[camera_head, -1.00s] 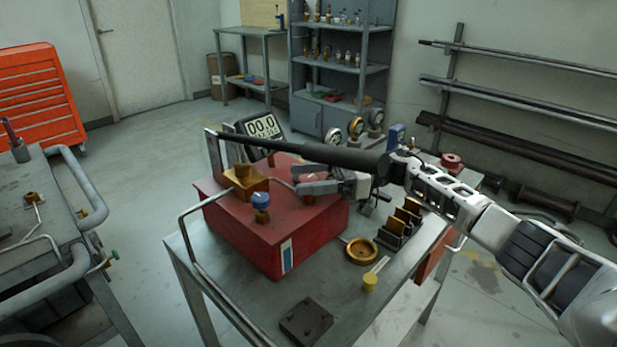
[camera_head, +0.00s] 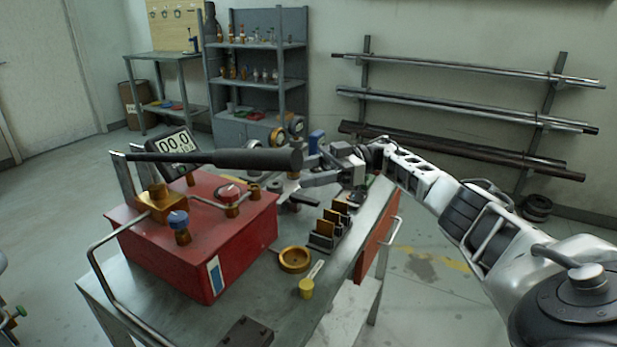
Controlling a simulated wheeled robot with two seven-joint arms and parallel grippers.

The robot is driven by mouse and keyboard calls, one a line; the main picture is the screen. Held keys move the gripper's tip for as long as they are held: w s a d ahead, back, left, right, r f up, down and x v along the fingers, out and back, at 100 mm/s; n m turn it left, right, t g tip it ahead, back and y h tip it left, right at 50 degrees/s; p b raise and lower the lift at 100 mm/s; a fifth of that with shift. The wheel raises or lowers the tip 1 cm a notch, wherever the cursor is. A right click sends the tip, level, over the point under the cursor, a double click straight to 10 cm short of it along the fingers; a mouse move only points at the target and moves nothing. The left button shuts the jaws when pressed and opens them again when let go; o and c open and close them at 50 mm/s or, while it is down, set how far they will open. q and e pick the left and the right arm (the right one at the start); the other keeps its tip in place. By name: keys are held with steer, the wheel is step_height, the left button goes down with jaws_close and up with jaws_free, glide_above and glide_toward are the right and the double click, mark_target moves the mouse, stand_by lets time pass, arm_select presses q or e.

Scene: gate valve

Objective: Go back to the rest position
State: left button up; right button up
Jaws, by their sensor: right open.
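My right gripper (camera_head: 298,180) is open and empty. It is just right of the red box (camera_head: 215,245), above the workbench (camera_head: 255,300), partly behind the end of a thick dark bar (camera_head: 230,158). On the red box are a brass block (camera_head: 160,203), a blue-topped valve (camera_head: 180,226) and a red-topped valve (camera_head: 230,198), joined by thin pipe. No gripper finger appears to touch the valves. My left gripper is not in view.
A brass ring (camera_head: 294,260), a yellow-handled tool (camera_head: 307,288) and a black rack with brass plates (camera_head: 328,229) lie on the bench. A digital display (camera_head: 174,146) and gauges stand behind. Shelves (camera_head: 258,85) and a pipe rack (camera_head: 450,100) line the wall.

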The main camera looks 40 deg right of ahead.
steer(key=shift+s+d, duration=0.1)
steer(key=shift+d, duration=0.2)
stand_by(0.4)
